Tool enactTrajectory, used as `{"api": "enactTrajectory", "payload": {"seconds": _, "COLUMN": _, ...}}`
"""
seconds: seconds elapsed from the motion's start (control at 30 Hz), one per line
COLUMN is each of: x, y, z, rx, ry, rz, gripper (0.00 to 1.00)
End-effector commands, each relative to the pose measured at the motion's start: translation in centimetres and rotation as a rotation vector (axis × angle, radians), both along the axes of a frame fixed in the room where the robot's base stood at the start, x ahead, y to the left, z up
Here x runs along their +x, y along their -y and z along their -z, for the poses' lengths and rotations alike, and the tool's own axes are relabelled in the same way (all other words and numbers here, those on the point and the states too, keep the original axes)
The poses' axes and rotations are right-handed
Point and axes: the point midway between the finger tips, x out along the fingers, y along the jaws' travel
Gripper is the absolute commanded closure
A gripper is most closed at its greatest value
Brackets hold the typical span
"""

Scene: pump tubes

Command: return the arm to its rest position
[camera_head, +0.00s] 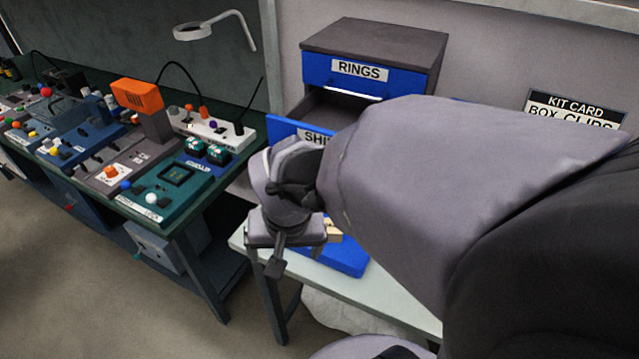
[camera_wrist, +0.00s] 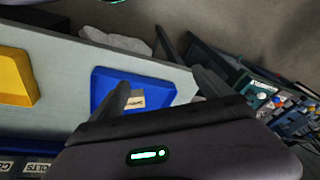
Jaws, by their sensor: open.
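My arm reaches in from the right side of the head view and covers much of the drawer unit and the table. My gripper (camera_head: 285,255) hangs over the front left part of the pale table (camera_head: 395,303). In the wrist view my gripper (camera_wrist: 166,90) has its two fingers wide apart with nothing between them. A blue tray (camera_wrist: 103,82) lies below the fingers, with a small tan labelled piece (camera_wrist: 135,100) in it. The tray also shows in the head view (camera_head: 345,262), partly hidden by my gripper and arm.
A drawer unit (camera_head: 375,42) stands behind; its lower blue drawer (camera_head: 283,131) is pulled out beside my wrist. A sign (camera_head: 575,108) is at the right. A yellow bin (camera_wrist: 15,78) lies left of the tray. A bench (camera_head: 178,215) crowded with devices stands left, across a narrow gap.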

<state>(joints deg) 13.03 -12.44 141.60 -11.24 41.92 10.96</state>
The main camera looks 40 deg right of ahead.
Motion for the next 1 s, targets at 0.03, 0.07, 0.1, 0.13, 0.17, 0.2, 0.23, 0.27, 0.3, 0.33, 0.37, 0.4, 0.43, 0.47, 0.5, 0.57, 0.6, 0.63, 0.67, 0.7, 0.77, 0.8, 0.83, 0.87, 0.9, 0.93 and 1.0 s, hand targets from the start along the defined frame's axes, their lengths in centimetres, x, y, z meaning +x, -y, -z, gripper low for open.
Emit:
{"api": "enactTrajectory", "payload": {"seconds": 0.03, "x": -0.7, "y": -3.0, "z": -7.0, "rx": 0.0, "ry": 0.217, "rz": -0.063, "gripper": 0.1}}
{"api": "enactTrajectory", "payload": {"seconds": 0.07, "x": -1.7, "y": -4.8, "z": -7.6, "rx": 0.03, "ry": 0.233, "rz": -0.103, "gripper": 0.1}}
{"api": "enactTrajectory", "payload": {"seconds": 0.1, "x": -3.0, "y": -6.9, "z": -8.3, "rx": 0.067, "ry": 0.249, "rz": -0.151, "gripper": 0.1}}
{"api": "enactTrajectory", "payload": {"seconds": 0.13, "x": -3.9, "y": -8.2, "z": -8.6, "rx": 0.092, "ry": 0.259, "rz": -0.182, "gripper": 0.1}}
{"api": "enactTrajectory", "payload": {"seconds": 0.17, "x": -4.6, "y": -9.2, "z": -8.9, "rx": 0.111, "ry": 0.266, "rz": -0.207, "gripper": 0.1}}
{"api": "enactTrajectory", "payload": {"seconds": 0.2, "x": -5.3, "y": -10.0, "z": -9.1, "rx": 0.131, "ry": 0.273, "rz": -0.231, "gripper": 0.1}}
{"api": "enactTrajectory", "payload": {"seconds": 0.23, "x": -5.7, "y": -10.5, "z": -9.2, "rx": 0.14, "ry": 0.276, "rz": -0.243, "gripper": 0.1}}
{"api": "enactTrajectory", "payload": {"seconds": 0.27, "x": -5.8, "y": -10.7, "z": -9.2, "rx": 0.145, "ry": 0.277, "rz": -0.248, "gripper": 0.1}}
{"api": "enactTrajectory", "payload": {"seconds": 0.3, "x": -5.9, "y": -10.8, "z": -9.2, "rx": 0.149, "ry": 0.277, "rz": -0.252, "gripper": 0.1}}
{"api": "enactTrajectory", "payload": {"seconds": 0.33, "x": -5.9, "y": -10.8, "z": -9.2, "rx": 0.149, "ry": 0.276, "rz": -0.251, "gripper": 0.1}}
{"api": "enactTrajectory", "payload": {"seconds": 0.37, "x": -5.9, "y": -10.8, "z": -9.2, "rx": 0.148, "ry": 0.275, "rz": -0.25, "gripper": 0.1}}
{"api": "enactTrajectory", "payload": {"seconds": 0.4, "x": -5.9, "y": -10.7, "z": -9.2, "rx": 0.148, "ry": 0.276, "rz": -0.249, "gripper": 0.1}}
{"api": "enactTrajectory", "payload": {"seconds": 0.43, "x": -5.9, "y": -10.7, "z": -9.2, "rx": 0.148, "ry": 0.276, "rz": -0.249, "gripper": 0.1}}
{"api": "enactTrajectory", "payload": {"seconds": 0.47, "x": -5.9, "y": -10.7, "z": -9.2, "rx": 0.147, "ry": 0.276, "rz": -0.249, "gripper": 0.1}}
{"api": "enactTrajectory", "payload": {"seconds": 0.5, "x": -5.9, "y": -10.7, "z": -9.2, "rx": 0.146, "ry": 0.276, "rz": -0.249, "gripper": 0.1}}
{"api": "enactTrajectory", "payload": {"seconds": 0.57, "x": -5.9, "y": -10.7, "z": -9.2, "rx": 0.147, "ry": 0.277, "rz": -0.248, "gripper": 0.1}}
{"api": "enactTrajectory", "payload": {"seconds": 0.6, "x": -5.9, "y": -10.7, "z": -9.2, "rx": 0.146, "ry": 0.276, "rz": -0.248, "gripper": 0.1}}
{"api": "enactTrajectory", "payload": {"seconds": 0.63, "x": -5.8, "y": -10.7, "z": -9.2, "rx": 0.146, "ry": 0.276, "rz": -0.248, "gripper": 0.1}}
{"api": "enactTrajectory", "payload": {"seconds": 0.67, "x": -5.8, "y": -10.7, "z": -9.3, "rx": 0.145, "ry": 0.277, "rz": -0.248, "gripper": 0.1}}
{"api": "enactTrajectory", "payload": {"seconds": 0.7, "x": -5.8, "y": -10.7, "z": -9.3, "rx": 0.145, "ry": 0.277, "rz": -0.248, "gripper": 0.1}}
{"api": "enactTrajectory", "payload": {"seconds": 0.77, "x": -5.8, "y": -10.6, "z": -9.3, "rx": 0.145, "ry": 0.277, "rz": -0.247, "gripper": 0.1}}
{"api": "enactTrajectory", "payload": {"seconds": 0.8, "x": -5.8, "y": -10.6, "z": -9.3, "rx": 0.145, "ry": 0.277, "rz": -0.247, "gripper": 0.1}}
{"api": "enactTrajectory", "payload": {"seconds": 0.83, "x": -5.8, "y": -10.6, "z": -9.3, "rx": 0.145, "ry": 0.277, "rz": -0.247, "gripper": 0.1}}
{"api": "enactTrajectory", "payload": {"seconds": 0.87, "x": -5.8, "y": -10.6, "z": -9.3, "rx": 0.145, "ry": 0.277, "rz": -0.247, "gripper": 0.1}}
{"api": "enactTrajectory", "payload": {"seconds": 0.9, "x": -5.8, "y": -10.6, "z": -9.3, "rx": 0.145, "ry": 0.277, "rz": -0.247, "gripper": 0.1}}
{"api": "enactTrajectory", "payload": {"seconds": 0.93, "x": -5.8, "y": -10.6, "z": -9.3, "rx": 0.145, "ry": 0.277, "rz": -0.247, "gripper": 0.1}}
{"api": "enactTrajectory", "payload": {"seconds": 1.0, "x": -5.8, "y": -10.6, "z": -9.3, "rx": 0.145, "ry": 0.276, "rz": -0.246, "gripper": 0.1}}
